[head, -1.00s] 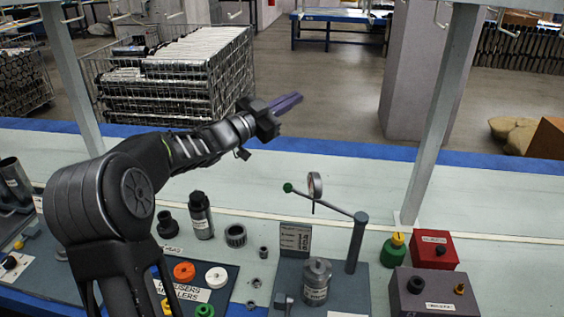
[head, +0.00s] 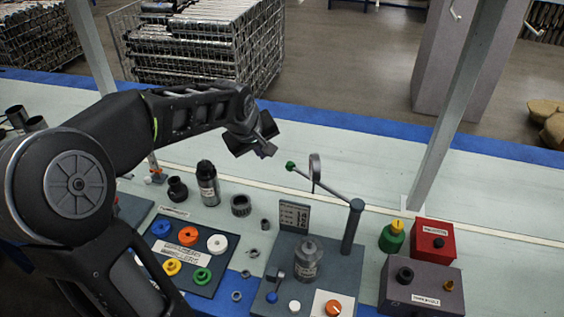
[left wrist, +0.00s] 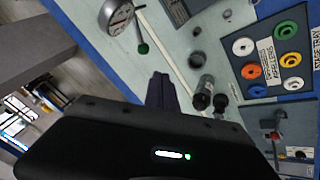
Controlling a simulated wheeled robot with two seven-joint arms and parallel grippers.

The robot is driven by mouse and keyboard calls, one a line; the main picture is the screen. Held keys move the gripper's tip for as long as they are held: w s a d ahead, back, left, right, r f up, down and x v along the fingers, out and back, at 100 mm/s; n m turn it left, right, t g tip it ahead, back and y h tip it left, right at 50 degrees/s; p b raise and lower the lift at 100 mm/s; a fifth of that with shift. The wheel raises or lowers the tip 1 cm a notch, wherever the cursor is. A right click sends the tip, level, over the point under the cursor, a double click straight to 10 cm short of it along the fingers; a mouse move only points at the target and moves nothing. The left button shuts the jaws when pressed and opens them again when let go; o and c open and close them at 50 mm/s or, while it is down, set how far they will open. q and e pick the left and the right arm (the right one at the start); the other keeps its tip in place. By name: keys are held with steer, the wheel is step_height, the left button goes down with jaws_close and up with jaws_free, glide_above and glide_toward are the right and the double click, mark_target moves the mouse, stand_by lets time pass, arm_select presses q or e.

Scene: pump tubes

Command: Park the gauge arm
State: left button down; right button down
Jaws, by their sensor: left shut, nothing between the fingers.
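The gauge arm (head: 335,192) is a thin grey bar on top of an upright post (head: 353,228). A green knob (head: 290,166) is at its free left end, and a round gauge (head: 315,168) stands on the bar. The arm reaches left and back from the post. In the left wrist view the gauge dial (left wrist: 118,16) and green knob (left wrist: 143,48) are at top left. My left gripper (head: 266,149) is shut and empty, a little left of and above the knob in the picture, apart from it. Its fingers (left wrist: 163,88) point toward the bench in the wrist view.
The post's base plate also bears a grey cylinder (head: 307,262) and a small sign (head: 294,216). Left are a dark bottle (head: 208,184) and a tray of coloured rings (head: 181,289). Right are a green bottle (head: 391,238), a red box (head: 433,239) and a grey box (head: 421,288).

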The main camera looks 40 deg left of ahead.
arm_select(q)
steer(key=p, duration=0.2)
glide_toward(287, 165)
steer(key=s+a+f, duration=0.1)
steer(key=a+f, duration=0.2)
steer(key=f, duration=0.1)
steer(key=w+f, duration=0.1)
steer(key=w+d+f, duration=0.1)
steer(key=w, duration=0.1)
steer(key=shift+w+d+f, duration=0.1)
steer(key=shift+w+d, duration=0.1)
steer(key=shift+d, duration=0.05)
steer(key=shift+w+d+b, duration=0.1)
steer(key=shift+w+b, duration=0.5)
steer(key=shift+w, duration=0.6)
steer(key=shift+s, duration=0.1)
